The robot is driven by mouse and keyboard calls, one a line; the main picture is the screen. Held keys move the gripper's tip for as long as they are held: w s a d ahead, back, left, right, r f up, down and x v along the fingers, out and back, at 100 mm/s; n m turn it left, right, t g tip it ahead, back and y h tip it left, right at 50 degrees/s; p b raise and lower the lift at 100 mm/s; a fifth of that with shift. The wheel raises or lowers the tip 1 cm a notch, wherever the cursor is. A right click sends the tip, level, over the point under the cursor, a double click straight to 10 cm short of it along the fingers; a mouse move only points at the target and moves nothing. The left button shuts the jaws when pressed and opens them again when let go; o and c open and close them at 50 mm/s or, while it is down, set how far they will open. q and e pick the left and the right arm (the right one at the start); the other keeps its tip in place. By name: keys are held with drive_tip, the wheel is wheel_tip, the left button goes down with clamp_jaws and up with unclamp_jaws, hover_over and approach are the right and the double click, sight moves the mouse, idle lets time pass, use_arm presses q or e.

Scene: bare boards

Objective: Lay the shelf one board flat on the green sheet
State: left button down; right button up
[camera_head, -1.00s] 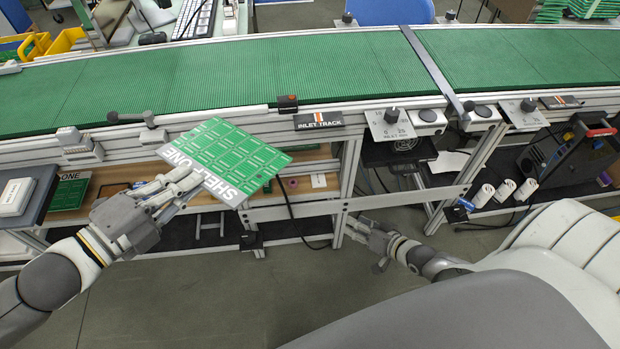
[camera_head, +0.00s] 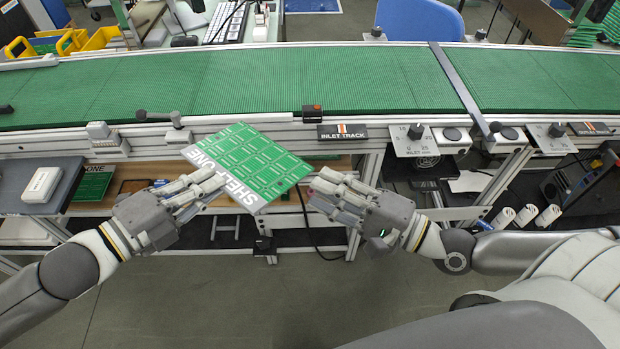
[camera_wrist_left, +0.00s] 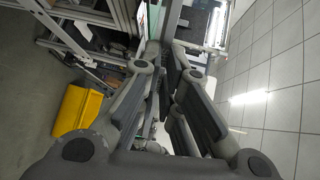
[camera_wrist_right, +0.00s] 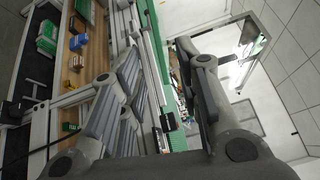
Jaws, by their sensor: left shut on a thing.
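The shelf one board (camera_head: 250,160) is a green panel with a white printed strip. It is tilted, in the air in front of the bench. My left gripper (camera_head: 205,183) is shut on its lower left edge; in the left wrist view its fingers (camera_wrist_left: 165,85) are close together and the board shows only as a thin edge. My right gripper (camera_head: 325,190) is close to the right of the board, apart from it, and looks open and empty; its fingers (camera_wrist_right: 160,85) are spread in the right wrist view. The green sheet (camera_head: 270,85) covers the long bench top behind the board.
A metal bar (camera_head: 462,90) crosses the green sheet at right. A rail with an inlet track label (camera_head: 342,132) and knobs (camera_head: 416,133) runs along the front edge. Another green board (camera_head: 92,183) lies low at left, near a white box (camera_head: 42,185). The sheet's middle is clear.

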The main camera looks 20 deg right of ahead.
sight(271, 164)
drive_tip(key=shift+x, duration=5.9)
clamp_jaws()
use_arm(q)
drive_tip(key=c, duration=1.5)
unclamp_jaws()
drive_tip(key=shift+c, duration=0.2)
drive_tip(key=shift+a, duration=0.15)
